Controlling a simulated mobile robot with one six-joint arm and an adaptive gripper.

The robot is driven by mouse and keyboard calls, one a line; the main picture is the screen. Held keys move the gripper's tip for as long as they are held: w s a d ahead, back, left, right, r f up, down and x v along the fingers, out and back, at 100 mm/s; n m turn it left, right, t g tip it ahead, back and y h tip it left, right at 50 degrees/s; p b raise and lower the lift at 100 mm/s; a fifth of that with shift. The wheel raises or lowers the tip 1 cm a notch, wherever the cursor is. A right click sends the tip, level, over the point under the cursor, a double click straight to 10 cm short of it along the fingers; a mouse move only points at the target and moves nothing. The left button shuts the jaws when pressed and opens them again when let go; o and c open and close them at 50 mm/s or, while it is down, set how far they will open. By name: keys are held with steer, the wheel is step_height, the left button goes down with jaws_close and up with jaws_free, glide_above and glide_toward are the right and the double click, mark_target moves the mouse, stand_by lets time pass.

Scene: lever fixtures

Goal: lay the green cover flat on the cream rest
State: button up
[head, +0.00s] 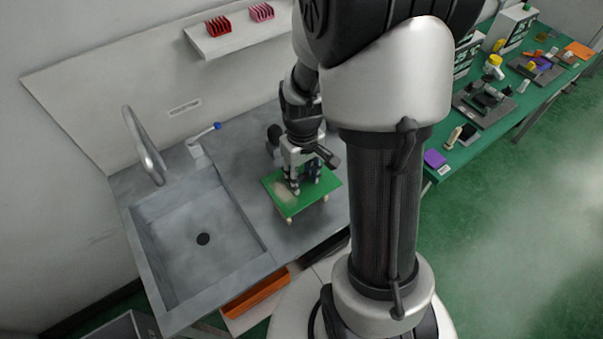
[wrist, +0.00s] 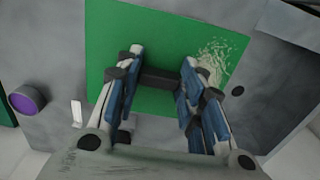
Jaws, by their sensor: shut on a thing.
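The green cover (head: 328,182) is a flat square plate with a pale speckled patch, above the grey counter in the head view. It fills the upper middle of the wrist view (wrist: 115,40). My gripper (head: 305,183) is over the cover, pointing down. In the wrist view my gripper (wrist: 161,68) is shut on the cover's dark handle bar (wrist: 160,79). Small cream posts (head: 325,198) show under the cover's front edge and look like part of the cream rest; the remainder is hidden. I cannot tell whether cover and posts touch.
A sink (head: 200,235) with a tall faucet (head: 145,147) lies left of the cover. A blue-tipped lever (head: 216,127) stands behind the sink. An orange bin (head: 255,293) is below the counter front. A green table (head: 478,140) with fixtures is at right.

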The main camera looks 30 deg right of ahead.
step_height(320, 180, down, 7)
steer(key=b, duration=0.5)
steer(key=shift+a+f, duration=0.1)
steer(key=shift+f, duration=0.1)
steer(key=o, duration=1.2)
steer(key=shift+r, duration=0.1)
